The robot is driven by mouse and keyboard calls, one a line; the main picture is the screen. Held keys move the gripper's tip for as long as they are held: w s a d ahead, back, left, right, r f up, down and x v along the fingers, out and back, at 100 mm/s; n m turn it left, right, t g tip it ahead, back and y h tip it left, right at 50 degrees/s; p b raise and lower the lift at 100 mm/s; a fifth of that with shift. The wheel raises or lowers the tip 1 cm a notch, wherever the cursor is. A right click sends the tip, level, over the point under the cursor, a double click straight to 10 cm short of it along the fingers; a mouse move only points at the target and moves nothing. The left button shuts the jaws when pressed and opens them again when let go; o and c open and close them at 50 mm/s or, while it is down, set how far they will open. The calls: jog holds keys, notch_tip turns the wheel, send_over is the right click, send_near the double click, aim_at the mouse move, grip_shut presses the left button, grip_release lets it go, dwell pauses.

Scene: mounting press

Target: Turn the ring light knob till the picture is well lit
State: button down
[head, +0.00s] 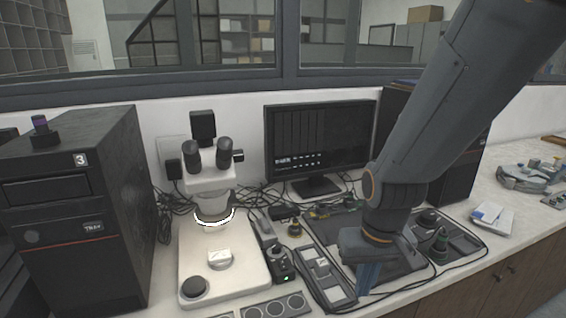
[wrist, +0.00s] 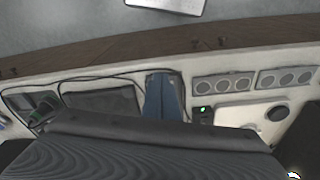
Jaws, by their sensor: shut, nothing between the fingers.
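The microscope (head: 205,178) stands on a white base, with a bright ring light (head: 214,216) glowing under its head. A small black control box (head: 281,264) with a knob on top and a green lamp sits right of the base; I take it for the ring light control. Its green lamp also shows in the wrist view (wrist: 203,109), right of my fingers. The monitor (head: 320,138) shows a dark picture with faint vertical bands. My gripper (head: 365,288) points down with blue fingers shut and empty, right of the control box and apart from it. The fingers also show in the wrist view (wrist: 165,84).
A black computer tower (head: 75,215) stands at left. A grey tray (head: 322,275) lies between the control box and my gripper. Cables run over the bench.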

jog(key=c, duration=2.3)
grip_release()
jog(key=o, duration=0.9)
jog(key=w+a+n, duration=0.1)
jog(key=w, duration=0.2)
jog(key=w+a+r+n, duration=0.1)
jog(key=w+a+n, duration=0.1)
jog(key=w, duration=0.2)
jog(key=w+a+n, duration=0.2)
jog(key=w, duration=0.1)
jog(key=shift+w+a+r+p, duration=0.2)
jog(key=shift+w+a+p, duration=0.1)
jog(key=shift+p, duration=0.1)
jog(key=shift+c, duration=0.2)
jog(key=n+g+p, duration=0.1)
jog(key=n, duration=0.7)
send_over(276, 245)
jog(key=shift+s+a+f, duration=0.1)
jog(key=shift+s+f, duration=0.15)
jog(key=shift+w+f+p, duration=0.15)
jog(key=shift+f+p, duration=1.1)
jog(key=shift+f, duration=2.6)
jog(key=shift+c, duration=0.2)
jog(key=c, duration=1)
